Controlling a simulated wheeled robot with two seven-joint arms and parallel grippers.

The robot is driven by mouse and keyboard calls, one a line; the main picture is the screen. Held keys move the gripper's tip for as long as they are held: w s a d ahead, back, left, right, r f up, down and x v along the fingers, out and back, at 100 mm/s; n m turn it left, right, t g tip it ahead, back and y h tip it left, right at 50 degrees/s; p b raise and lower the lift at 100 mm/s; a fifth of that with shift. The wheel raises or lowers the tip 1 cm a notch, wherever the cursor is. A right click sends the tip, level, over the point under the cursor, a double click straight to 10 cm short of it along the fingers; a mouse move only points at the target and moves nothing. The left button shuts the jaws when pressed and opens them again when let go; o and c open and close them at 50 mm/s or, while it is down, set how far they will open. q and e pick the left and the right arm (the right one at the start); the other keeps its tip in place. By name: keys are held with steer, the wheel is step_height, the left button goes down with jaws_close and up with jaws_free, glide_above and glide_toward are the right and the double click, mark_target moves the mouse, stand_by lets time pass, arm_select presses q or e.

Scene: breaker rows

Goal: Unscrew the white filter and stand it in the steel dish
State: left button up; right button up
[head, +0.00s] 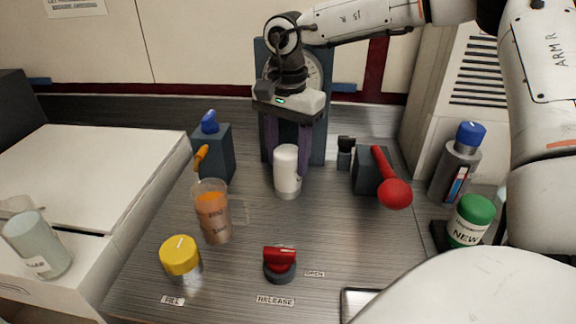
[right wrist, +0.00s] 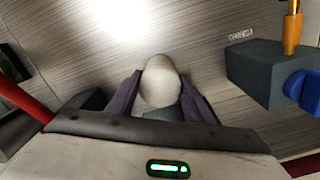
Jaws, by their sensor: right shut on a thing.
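The white filter (head: 287,175) is a white cylinder, upright in front of the dark blue stand with a round gauge (head: 319,75). My right gripper (head: 287,150) reaches down from above, its two purple fingers shut on the filter's sides. In the right wrist view the filter's rounded top (right wrist: 161,82) sits between the fingers. I cannot tell whether it is still joined to a mount or clear of the counter. A light, dark-edged rim (head: 368,293) at the bottom may be the steel dish; my right arm hides most of it. My left gripper is not in view.
Near the filter stand a blue-knobbed box with an orange lever (head: 213,153) and a red-handled box (head: 368,170). In front are an orange-filled beaker (head: 212,212), a yellow-capped jar (head: 181,257) and a red knob (head: 280,262). A green-lidded "NEW" jar (head: 470,221) stands right.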

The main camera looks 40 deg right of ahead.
steer(key=o, duration=0.9)
